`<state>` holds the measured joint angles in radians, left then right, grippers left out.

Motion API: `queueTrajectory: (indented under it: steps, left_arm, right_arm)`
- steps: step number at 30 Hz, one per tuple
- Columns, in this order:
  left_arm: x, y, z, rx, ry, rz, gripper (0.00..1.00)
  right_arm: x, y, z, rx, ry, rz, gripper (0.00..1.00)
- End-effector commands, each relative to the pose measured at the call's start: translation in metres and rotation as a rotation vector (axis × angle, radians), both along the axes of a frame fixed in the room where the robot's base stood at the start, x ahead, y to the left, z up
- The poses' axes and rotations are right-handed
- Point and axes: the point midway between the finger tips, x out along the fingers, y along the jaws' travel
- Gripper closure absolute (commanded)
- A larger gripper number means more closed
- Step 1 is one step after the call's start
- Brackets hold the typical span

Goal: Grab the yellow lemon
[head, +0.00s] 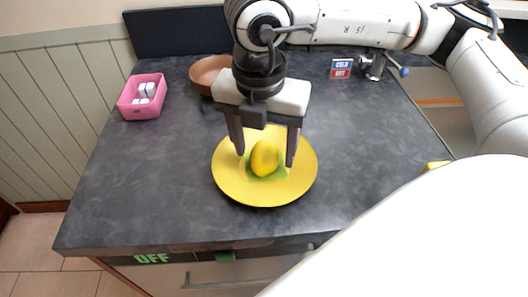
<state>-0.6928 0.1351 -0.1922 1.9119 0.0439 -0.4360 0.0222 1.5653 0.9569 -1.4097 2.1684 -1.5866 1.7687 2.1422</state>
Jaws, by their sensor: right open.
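The yellow lemon (265,158) lies near the middle of a round yellow plate (262,195), on or against a green patch (268,176). The plate rests on the dark grey counter. My right gripper (265,159) comes down from above and is open. One finger is to the left of the lemon and the other to its right, with gaps visible on both sides. I cannot tell the exact height of the fingertips over the plate. My left gripper is not in view.
A pink basket (141,97) with white items stands at the back left. A brown bowl (207,74) sits behind my right gripper, partly hidden. A small red and blue sign (341,68) stands at the back right. The counter (150,180) is clear left of the plate.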

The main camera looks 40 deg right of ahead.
Motion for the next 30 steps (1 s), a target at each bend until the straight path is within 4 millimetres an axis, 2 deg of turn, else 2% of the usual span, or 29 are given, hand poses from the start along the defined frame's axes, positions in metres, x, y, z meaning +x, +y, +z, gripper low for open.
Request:
queueTrajectory:
  steps: [4,11,20,26,30]
  left_arm:
    - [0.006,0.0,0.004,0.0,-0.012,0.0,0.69]
    - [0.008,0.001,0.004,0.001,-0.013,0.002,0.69]
    - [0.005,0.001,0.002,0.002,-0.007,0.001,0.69]
    - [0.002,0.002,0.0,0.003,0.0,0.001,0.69]
    - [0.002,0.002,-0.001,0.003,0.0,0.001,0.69]
  right_arm:
    - [0.001,-0.002,-0.014,-0.001,0.001,-0.001,0.36]
    - [0.002,-0.002,-0.016,0.001,-0.002,-0.001,0.36]
    - [0.002,-0.002,-0.016,0.001,-0.001,-0.001,0.83]
    - [0.002,-0.002,-0.015,0.0,-0.002,-0.001,0.83]
    - [0.002,-0.001,-0.005,0.002,-0.004,-0.001,0.83]
